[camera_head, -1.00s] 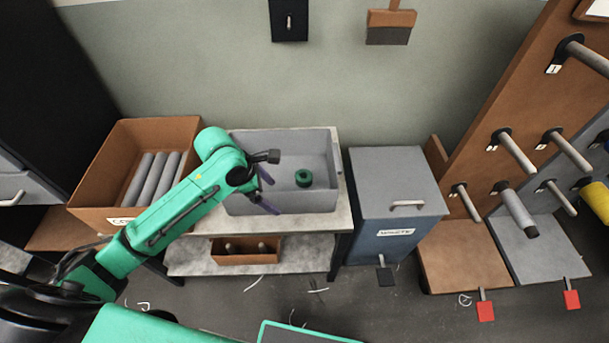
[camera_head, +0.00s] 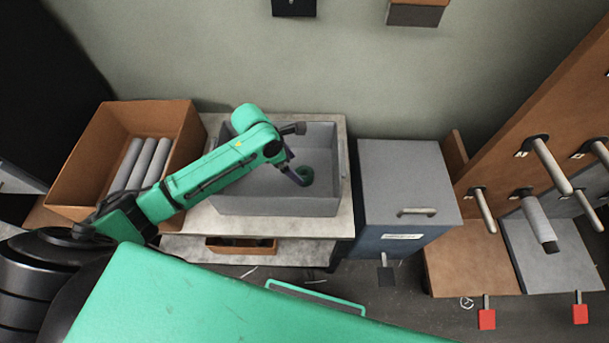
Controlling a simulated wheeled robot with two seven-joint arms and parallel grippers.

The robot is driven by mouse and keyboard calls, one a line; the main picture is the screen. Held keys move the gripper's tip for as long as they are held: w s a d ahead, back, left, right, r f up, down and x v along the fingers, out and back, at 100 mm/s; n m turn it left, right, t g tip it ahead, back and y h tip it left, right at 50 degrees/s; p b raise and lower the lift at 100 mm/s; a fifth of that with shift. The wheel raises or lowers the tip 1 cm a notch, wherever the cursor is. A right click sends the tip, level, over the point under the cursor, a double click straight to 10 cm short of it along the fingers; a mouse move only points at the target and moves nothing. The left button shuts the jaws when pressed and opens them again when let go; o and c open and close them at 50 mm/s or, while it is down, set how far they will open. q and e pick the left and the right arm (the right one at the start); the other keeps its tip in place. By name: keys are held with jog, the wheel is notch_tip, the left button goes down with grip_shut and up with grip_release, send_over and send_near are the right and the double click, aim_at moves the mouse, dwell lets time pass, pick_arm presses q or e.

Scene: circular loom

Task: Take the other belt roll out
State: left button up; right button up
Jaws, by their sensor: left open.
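My right gripper is not in view.
A brown box (camera_head: 76,183) with several grey tubes stands left of the bin. A blue-grey waste box (camera_head: 404,195) with a handle stands to the right. A brown peg panel (camera_head: 560,127) rises farther right. Scraps lie on the floor.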

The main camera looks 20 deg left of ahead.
aim_at(303, 173)
pick_arm(q)
jog(key=b+x, duration=0.1)
jog(key=x, duration=0.5)
jog(key=shift+w+d, duration=0.15)
jog(key=c, duration=1.4)
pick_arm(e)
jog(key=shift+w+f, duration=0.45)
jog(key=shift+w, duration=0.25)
pick_arm(q)
jog(key=shift+r, duration=0.1)
